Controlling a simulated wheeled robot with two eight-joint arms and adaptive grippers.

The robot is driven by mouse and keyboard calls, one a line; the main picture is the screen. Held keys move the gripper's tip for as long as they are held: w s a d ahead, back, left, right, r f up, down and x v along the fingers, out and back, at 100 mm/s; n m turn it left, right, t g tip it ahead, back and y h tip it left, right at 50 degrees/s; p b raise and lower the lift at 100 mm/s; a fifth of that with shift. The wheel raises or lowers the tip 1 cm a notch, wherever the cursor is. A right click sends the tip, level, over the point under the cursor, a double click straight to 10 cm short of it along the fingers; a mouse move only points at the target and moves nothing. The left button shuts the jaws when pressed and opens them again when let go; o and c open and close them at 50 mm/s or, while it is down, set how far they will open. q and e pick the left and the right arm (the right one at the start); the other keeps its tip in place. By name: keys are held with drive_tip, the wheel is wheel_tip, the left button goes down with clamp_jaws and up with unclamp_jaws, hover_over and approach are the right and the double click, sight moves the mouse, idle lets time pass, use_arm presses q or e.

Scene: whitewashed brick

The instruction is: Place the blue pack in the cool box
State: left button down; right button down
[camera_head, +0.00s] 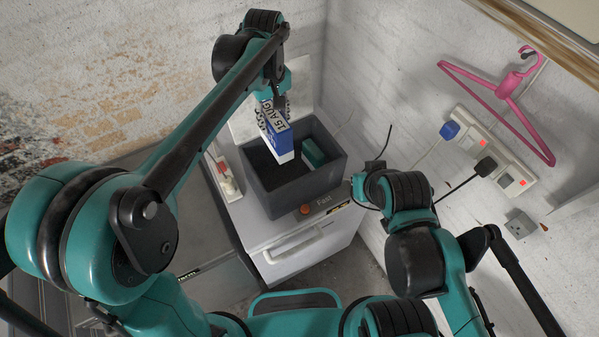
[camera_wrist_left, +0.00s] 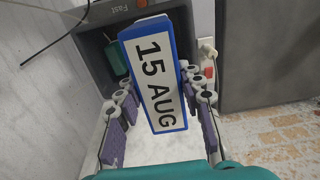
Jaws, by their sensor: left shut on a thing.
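The blue pack (camera_head: 276,131) is a blue box with a white label reading "15 AUG". It also fills the middle of the left wrist view (camera_wrist_left: 157,75). My left gripper (camera_head: 276,97) is shut on it from above. The pack hangs over the open cool box (camera_head: 302,191), a dark grey bin, with its lower end at the mouth. I cannot tell whether it touches anything inside. The purple-padded fingers of my left gripper (camera_wrist_left: 162,118) flank the pack in the wrist view. My right arm shows at the right, but I cannot make out its gripper.
A green item (camera_head: 314,151) lies in the cool box on its right side. The box stands on a white appliance (camera_head: 318,241) in a wall corner. A white socket strip (camera_head: 228,179) is left of it. Plugs, cables and a pink hanger (camera_head: 505,88) are on the right wall.

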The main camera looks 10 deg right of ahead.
use_arm(q)
drive_tip(key=shift+w+d, duration=0.1)
drive_tip(key=shift+d, duration=0.05)
wheel_tip(320, 180, down, 28)
drive_tip(key=b, duration=0.3)
drive_tip(key=shift+r+b, duration=0.2)
drive_tip(key=shift+b, duration=0.2)
drive_tip(key=shift+f, duration=0.15)
drive_tip(key=c, duration=1)
unclamp_jaws()
